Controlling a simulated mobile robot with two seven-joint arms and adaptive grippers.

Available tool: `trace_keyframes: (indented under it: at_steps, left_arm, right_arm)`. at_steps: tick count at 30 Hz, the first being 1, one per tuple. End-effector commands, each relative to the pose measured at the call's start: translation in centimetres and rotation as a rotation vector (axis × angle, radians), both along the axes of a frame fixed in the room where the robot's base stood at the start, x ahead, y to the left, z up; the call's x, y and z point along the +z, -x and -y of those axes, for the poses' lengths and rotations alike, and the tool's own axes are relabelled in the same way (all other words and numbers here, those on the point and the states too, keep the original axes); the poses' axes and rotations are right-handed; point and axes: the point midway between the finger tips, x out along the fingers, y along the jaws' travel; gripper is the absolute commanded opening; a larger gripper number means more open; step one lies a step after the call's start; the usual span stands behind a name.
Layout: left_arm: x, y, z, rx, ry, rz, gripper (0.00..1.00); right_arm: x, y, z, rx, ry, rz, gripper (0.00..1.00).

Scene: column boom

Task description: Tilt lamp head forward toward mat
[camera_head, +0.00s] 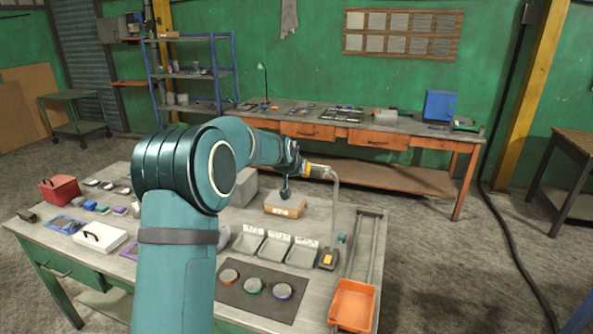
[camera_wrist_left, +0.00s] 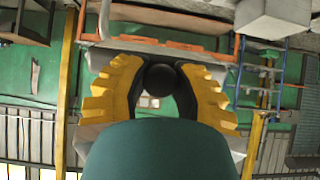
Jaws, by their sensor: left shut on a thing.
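The lamp's pale grey curved stem (camera_head: 336,208) rises near the right end of the workbench, from about the small yellow and black block (camera_head: 328,259). My left gripper (camera_head: 320,171) is at the top of this stem. In the left wrist view its yellow ribbed fingers (camera_wrist_left: 157,82) are closed around a dark round part (camera_wrist_left: 159,79), which I take for part of the lamp head. The head's outline and tilt are mostly hidden. The dark grey mat (camera_head: 232,297) lies at the bench front with three colour-rimmed discs. My right gripper is not in view.
Three grey trays (camera_head: 274,249) stand behind the mat. An orange bin (camera_head: 353,305) sits at the right front. A tan block (camera_head: 286,206) is under my forearm. A red bin (camera_head: 60,189) and white box (camera_head: 100,237) stand at the left. The floor at right is mostly clear.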

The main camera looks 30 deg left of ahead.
Motion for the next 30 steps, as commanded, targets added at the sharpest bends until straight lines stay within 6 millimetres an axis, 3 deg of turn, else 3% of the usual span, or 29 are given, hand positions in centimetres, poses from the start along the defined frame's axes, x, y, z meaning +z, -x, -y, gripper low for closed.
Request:
trace_keyframes:
  at_steps: [1,2,4,5,17,30]
  left_arm:
    - [0.3,-0.1,-0.1,0.001,-0.002,0.007,0.00]
    - [0.3,-0.1,-0.1,0.001,-0.002,0.007,0.33]
    - [0.3,0.0,-0.1,0.001,-0.002,0.006,0.57]
    - [0.2,0.0,0.0,0.000,-0.001,0.005,0.60]
    - [0.6,0.5,0.1,-0.001,-0.001,0.003,0.60]
    - [5.9,6.6,1.7,-0.002,0.000,0.007,0.60]
  right_arm:
    - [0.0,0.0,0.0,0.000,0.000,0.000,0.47]
    - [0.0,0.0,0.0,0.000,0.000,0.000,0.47]
    - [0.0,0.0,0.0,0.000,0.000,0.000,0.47]
    - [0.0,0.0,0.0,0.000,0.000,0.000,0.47]
    - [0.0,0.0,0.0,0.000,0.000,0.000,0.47]
    - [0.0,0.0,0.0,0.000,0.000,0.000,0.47]
